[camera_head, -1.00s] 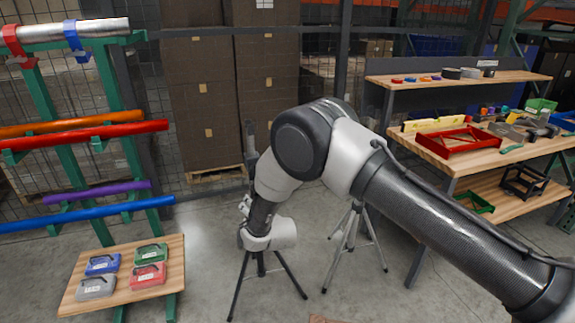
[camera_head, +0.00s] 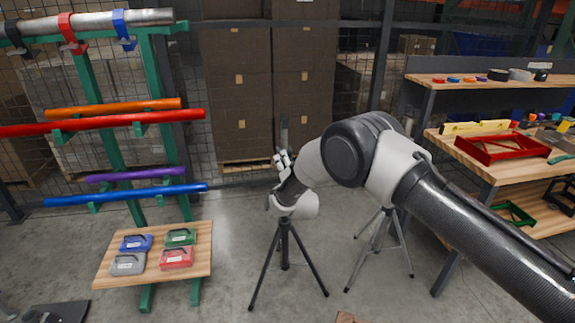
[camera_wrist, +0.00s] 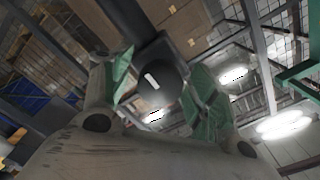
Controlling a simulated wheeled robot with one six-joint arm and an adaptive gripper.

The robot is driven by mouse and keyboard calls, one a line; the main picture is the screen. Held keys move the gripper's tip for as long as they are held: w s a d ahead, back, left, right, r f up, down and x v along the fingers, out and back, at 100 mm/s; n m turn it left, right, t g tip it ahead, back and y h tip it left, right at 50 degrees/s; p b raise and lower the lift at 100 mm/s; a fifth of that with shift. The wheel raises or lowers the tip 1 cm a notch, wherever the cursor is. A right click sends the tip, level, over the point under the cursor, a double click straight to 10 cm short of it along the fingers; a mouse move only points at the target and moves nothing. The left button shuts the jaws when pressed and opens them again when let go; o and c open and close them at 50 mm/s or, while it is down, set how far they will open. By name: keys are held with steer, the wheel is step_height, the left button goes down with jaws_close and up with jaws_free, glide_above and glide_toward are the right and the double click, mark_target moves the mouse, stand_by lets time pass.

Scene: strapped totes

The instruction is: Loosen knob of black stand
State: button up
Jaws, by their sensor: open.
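The black stand is a tripod (camera_head: 284,250) with spread legs on the floor and a thin upright column behind my wrist in the head view. My gripper (camera_head: 283,160) is at the upper part of this column, partly hidden by my own arm. In the wrist view my gripper (camera_wrist: 161,74) is open, with green-padded fingers to either side of a round black knob (camera_wrist: 152,86) bearing a white mark. The knob lies between the fingers, in front of a dark post (camera_wrist: 136,20). Whether the pads touch it I cannot tell.
A second, grey tripod (camera_head: 380,240) stands close on the right. A low wooden board (camera_head: 103,277) with several coloured cases is at the left, below a green rack (camera_head: 100,140) of bars. A wooden workbench (camera_head: 480,170) is at the right. Stacked brown boxes (camera_head: 240,90) stand behind.

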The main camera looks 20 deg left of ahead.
steer(key=c, duration=1)
